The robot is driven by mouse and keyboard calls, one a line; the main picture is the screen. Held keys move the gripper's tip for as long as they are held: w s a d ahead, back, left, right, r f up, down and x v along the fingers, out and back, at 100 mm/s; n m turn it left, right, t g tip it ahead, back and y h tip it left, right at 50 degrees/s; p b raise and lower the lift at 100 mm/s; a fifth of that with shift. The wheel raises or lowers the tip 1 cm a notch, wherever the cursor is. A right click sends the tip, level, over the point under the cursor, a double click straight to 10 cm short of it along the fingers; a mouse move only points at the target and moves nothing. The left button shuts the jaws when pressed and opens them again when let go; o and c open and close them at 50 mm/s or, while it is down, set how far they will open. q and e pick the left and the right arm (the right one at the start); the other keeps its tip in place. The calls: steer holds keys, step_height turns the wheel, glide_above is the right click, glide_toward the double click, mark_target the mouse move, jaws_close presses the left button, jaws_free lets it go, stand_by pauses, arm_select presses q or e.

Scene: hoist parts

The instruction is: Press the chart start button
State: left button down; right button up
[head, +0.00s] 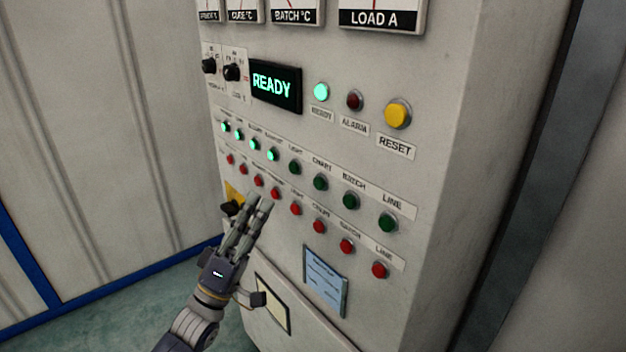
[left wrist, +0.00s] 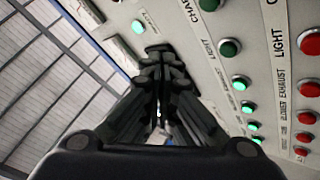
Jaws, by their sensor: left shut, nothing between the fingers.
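The chart start button is the unlit green button (head: 320,183) under the CHART label in the upper button row of the grey panel. In the left wrist view a green button (left wrist: 209,4) beside a label starting "CHA" is cut by the top edge. My left gripper (head: 262,204) is shut and empty, in front of the panel, below and left of the chart start button and apart from it. Its closed fingers (left wrist: 158,75) also show in the left wrist view. The red chart button (head: 319,226) sits in the row below. My right gripper is not in view.
Green LIGHT (head: 294,167) and BATCH (head: 351,200) buttons flank the chart start button closely. The display (head: 275,86) reads READY. A yellow RESET button (head: 397,113) is at upper right. A black knob (head: 232,208) is left of my fingers. A blue card (head: 325,281) is below.

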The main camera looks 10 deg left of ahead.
mark_target(320, 183)
arm_select(q)
steer(key=shift+r, duration=0.1)
stand_by(0.3)
steer(key=w+d+b, duration=0.2)
steer(key=w+d, duration=0.3)
steer(key=w, duration=0.2)
steer(key=shift+d, duration=0.2)
stand_by(1.4)
steer(key=shift+w+d+b, duration=0.25)
steer(key=shift+w+b, duration=0.05)
steer(key=shift+b, duration=0.1)
